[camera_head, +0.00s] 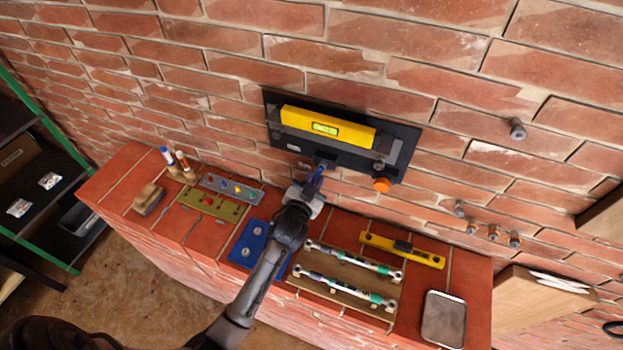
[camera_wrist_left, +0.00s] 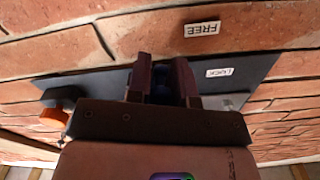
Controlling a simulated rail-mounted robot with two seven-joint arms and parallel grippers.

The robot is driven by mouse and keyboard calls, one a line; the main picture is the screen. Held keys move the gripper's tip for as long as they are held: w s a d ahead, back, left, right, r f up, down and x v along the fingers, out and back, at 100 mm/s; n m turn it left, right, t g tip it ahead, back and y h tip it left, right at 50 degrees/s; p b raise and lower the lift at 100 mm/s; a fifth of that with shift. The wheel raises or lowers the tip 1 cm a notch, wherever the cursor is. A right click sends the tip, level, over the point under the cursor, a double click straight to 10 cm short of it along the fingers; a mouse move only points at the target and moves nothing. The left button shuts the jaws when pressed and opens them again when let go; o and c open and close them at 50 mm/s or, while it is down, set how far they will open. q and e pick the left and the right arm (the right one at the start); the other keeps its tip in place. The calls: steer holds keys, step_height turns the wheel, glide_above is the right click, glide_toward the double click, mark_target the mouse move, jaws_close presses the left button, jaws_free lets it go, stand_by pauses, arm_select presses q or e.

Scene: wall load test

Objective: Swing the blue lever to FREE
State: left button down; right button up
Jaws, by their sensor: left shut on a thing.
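The blue lever (camera_head: 319,173) sits at the lower edge of a black wall plate (camera_head: 404,150), below a yellow spirit level. My left gripper (camera_head: 314,184) reaches up to it and is shut on it. In the left wrist view, a small dark blue part of the lever (camera_wrist_left: 162,88) shows between the two fingers (camera_wrist_left: 162,76); the rest is hidden. The FREE label (camera_wrist_left: 202,29) is on the brick above, and the LOCK label (camera_wrist_left: 219,72) is on the plate to the right of the fingers. My right gripper is not in view.
The yellow level (camera_head: 350,133) rests on the plate's brackets. An orange knob (camera_head: 381,185) sticks out at the plate's lower right.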

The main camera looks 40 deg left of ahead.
arm_select(q)
steer(key=c, duration=1)
jaws_free()
steer(key=v, duration=1.4)
steer(key=shift+w, duration=0.1)
